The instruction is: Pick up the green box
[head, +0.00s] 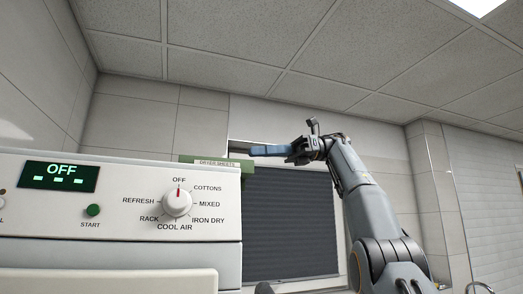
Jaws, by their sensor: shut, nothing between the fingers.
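The green box (240,163) lies on top of the white dryer near its right end. A pale label on it seems to read "dryer sheets". Only its front edge and right end show from this low view. My gripper (252,150) reaches in from the right, level, with its blue fingers pointing left. The fingers are shut with nothing between them. Their tips are by the box's right end, slightly above it in the picture. I cannot tell whether they touch it.
The dryer's panel (120,200) fills the lower left, with a dial (177,203), a green start button (93,210) and a display (59,177) reading OFF. A window with a dark blind (290,220) is behind my arm. Open space lies above the dryer.

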